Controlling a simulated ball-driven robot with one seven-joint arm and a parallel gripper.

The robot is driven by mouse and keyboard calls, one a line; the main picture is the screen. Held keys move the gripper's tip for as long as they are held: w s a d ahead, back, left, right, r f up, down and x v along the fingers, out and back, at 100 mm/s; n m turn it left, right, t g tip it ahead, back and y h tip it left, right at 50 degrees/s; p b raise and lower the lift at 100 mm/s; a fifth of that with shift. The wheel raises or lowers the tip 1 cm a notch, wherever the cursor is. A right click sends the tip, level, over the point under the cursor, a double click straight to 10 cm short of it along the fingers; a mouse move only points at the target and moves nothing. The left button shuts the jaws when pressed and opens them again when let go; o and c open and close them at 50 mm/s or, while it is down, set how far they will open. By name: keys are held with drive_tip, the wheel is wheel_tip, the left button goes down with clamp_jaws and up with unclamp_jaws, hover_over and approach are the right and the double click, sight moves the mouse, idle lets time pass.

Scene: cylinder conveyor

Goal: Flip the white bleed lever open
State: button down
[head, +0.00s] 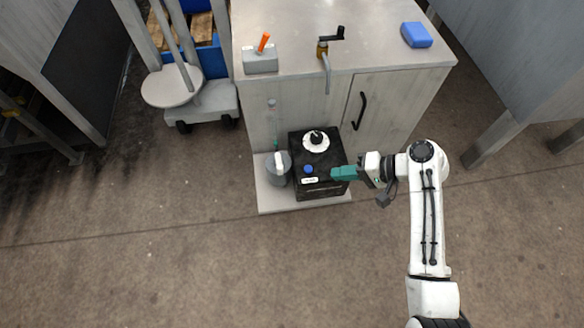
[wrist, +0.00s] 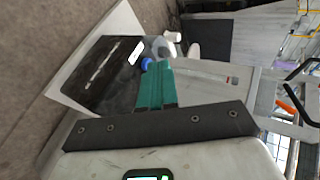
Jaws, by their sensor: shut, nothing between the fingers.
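A black box (head: 334,186) stands on a pale slab in front of the cabinet. It has a blue knob (head: 308,169), a white label (head: 310,180) and a white disc with a black knob (head: 316,140). A grey cylinder (head: 279,177) stands left of it, with a small white lever-like piece (head: 278,160) on top. A white piece (wrist: 172,36) also shows beyond the fingertips in the wrist view; whether it is the bleed lever is unclear. My gripper (head: 334,174) has teal fingers, shut and empty, at the box's right side in the head view. The blue knob (wrist: 146,64) appears near the fingertips.
The cabinet (head: 405,110) carries a grey block with an orange lever (head: 263,44), a tap (head: 325,60) and a blue block (head: 416,35). A wheeled cart (head: 205,103) stands at left. The front floor is clear.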

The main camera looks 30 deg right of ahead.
drive_tip(key=shift+w+d+f+t, duration=0.1)
drive_tip(key=shift+w+d+t, duration=0.05)
drive_tip(key=shift+w, duration=0.25)
drive_tip(key=shift+w+d+f+t, duration=0.1)
drive_tip(key=shift+w+d+t, duration=0.05)
drive_tip(key=shift+w, duration=0.2)
drive_tip(key=shift+f, duration=0.1)
drive_tip(key=b, duration=0.3)
approach(279, 162)
drive_tip(key=a+f, duration=0.1)
drive_tip(key=s+a, duration=0.1)
drive_tip(key=a, duration=0.1)
drive_tip(key=shift+f, duration=0.4)
drive_tip(key=shift+w+a+r, duration=0.1)
drive_tip(key=shift+w+a, duration=0.45)
drive_tip(key=shift+a, duration=0.15)
